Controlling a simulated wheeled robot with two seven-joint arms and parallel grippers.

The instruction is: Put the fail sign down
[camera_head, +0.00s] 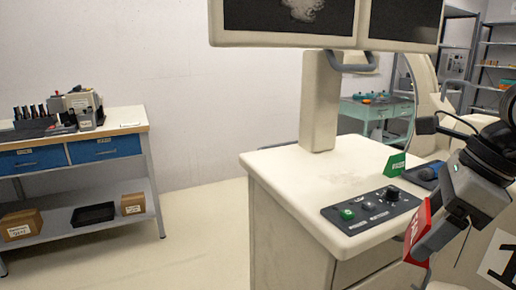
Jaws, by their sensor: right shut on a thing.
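The red sign (414,230), which I take to be the fail sign, is in my right gripper (438,234). The gripper is shut on it, at the right front edge of the white console (290,174). The sign is tilted, and its white lettering is too small to read. The gripper covers part of it. I cannot tell whether the sign touches the console. A green sign (395,164) stands on the console top behind the control panel. My left gripper is not in view.
A control panel (371,210) with knobs and a green button lies on the console top. Monitors (290,22) rise above on a post. The console's front left top is bare. A workbench (75,139) stands at left.

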